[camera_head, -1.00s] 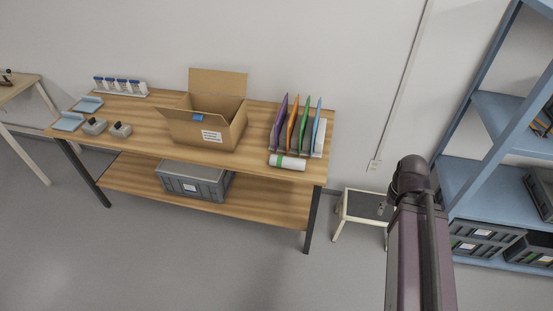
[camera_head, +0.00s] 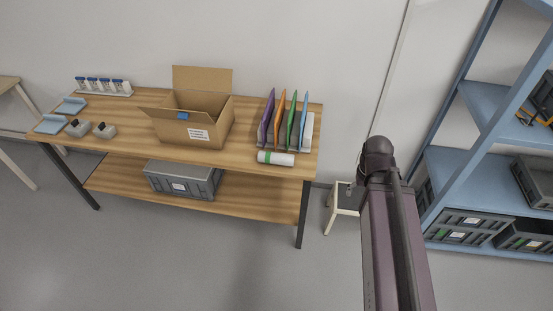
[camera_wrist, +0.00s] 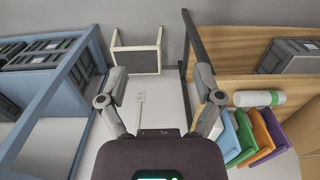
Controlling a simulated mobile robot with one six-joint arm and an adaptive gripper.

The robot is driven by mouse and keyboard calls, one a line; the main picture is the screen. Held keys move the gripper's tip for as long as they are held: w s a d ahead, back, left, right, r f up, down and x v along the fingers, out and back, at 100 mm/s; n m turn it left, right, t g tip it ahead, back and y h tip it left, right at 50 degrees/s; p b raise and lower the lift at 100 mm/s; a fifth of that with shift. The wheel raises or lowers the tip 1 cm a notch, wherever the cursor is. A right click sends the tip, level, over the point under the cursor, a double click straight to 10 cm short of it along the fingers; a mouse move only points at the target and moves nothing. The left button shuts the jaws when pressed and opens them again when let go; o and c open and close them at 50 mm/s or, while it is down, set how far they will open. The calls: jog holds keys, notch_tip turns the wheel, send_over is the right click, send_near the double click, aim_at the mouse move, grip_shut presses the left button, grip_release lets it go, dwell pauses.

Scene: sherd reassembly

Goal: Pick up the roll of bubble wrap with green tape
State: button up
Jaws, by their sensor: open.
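The roll of bubble wrap (camera_head: 284,159) is white with a green band of tape near its left end. It lies on the front right part of the wooden table top (camera_head: 225,156), in front of the upright colored folders. In the wrist view the roll (camera_wrist: 262,98) shows right of my gripper, with the green tape at its right end. My gripper (camera_wrist: 160,97) is open and empty, its two fingers wide apart, away from the roll. In the head view only my arm shows, right of the table; the gripper itself is hidden there.
Purple, orange, green and blue folders (camera_head: 285,122) stand in a rack behind the roll. An open cardboard box (camera_head: 196,129) stands left of it. A grey crate (camera_head: 183,181) is on the lower shelf. A small stool (camera_head: 341,199) and a blue shelf unit (camera_head: 470,172) stand to the right.

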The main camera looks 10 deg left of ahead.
jog(key=w+a+f+m+y+b, duration=0.3)
jog(key=w+f+b, duration=0.2)
jog(key=m+y+b, duration=1.1)
jog(key=m+b, duration=0.4)
jog(key=b, duration=0.3)
send_near(299, 165)
notch_tip(299, 165, up, 4)
jog(key=a, duration=0.1)
jog(key=shift+s+a, duration=0.15)
jog(key=shift+s, duration=0.05)
jog(key=shift+h, duration=0.3)
jog(key=shift+b+x, duration=1.8)
jog(key=shift+x, duration=2.55)
jog(key=shift+w, duration=0.1)
